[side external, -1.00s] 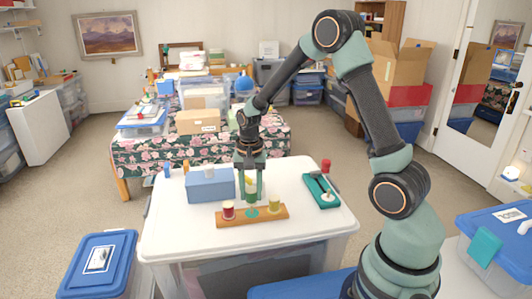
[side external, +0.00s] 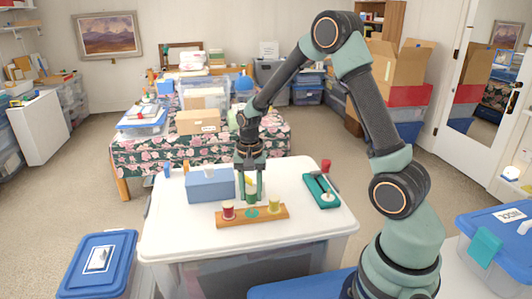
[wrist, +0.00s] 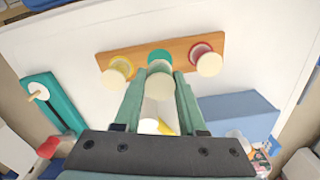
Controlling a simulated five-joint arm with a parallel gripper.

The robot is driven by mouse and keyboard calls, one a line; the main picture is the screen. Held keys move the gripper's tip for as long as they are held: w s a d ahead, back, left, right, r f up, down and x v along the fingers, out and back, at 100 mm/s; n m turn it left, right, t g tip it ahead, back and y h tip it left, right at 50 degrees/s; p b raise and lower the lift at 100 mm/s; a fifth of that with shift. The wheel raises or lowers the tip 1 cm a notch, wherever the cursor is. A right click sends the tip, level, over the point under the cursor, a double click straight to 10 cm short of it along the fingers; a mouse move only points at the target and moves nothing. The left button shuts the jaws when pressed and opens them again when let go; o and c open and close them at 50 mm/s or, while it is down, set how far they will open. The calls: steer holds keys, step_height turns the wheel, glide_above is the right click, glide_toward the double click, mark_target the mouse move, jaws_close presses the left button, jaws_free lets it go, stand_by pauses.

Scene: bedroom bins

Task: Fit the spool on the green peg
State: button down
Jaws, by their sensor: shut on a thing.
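A wooden board (side external: 235,221) lies on the white table and carries three stations in a row. A red spool (side external: 228,211) with a pale top is at the left and a yellow spool (side external: 274,203) at the right. The green station (side external: 252,212) is in the middle; its peg is largely hidden. My gripper (side external: 251,196) points down above it, shut on a pale-ended spool (wrist: 160,67). In the wrist view the spool's end overlaps the green ring (wrist: 158,54). I cannot tell whether the spool touches the peg.
A blue box (side external: 210,186) stands left of and behind the board. A teal holder (side external: 321,190) with a white disc lies to the right, with a red-topped object (side external: 326,166) behind it. The front of the white table (side external: 190,238) is clear.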

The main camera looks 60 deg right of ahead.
mark_target(251, 202)
steer(key=shift+f, duration=1.8)
steer(key=shift+c, duration=2)
jaws_free()
step_height(251, 202, up, 12)
steer(key=shift+r, duration=0.1)
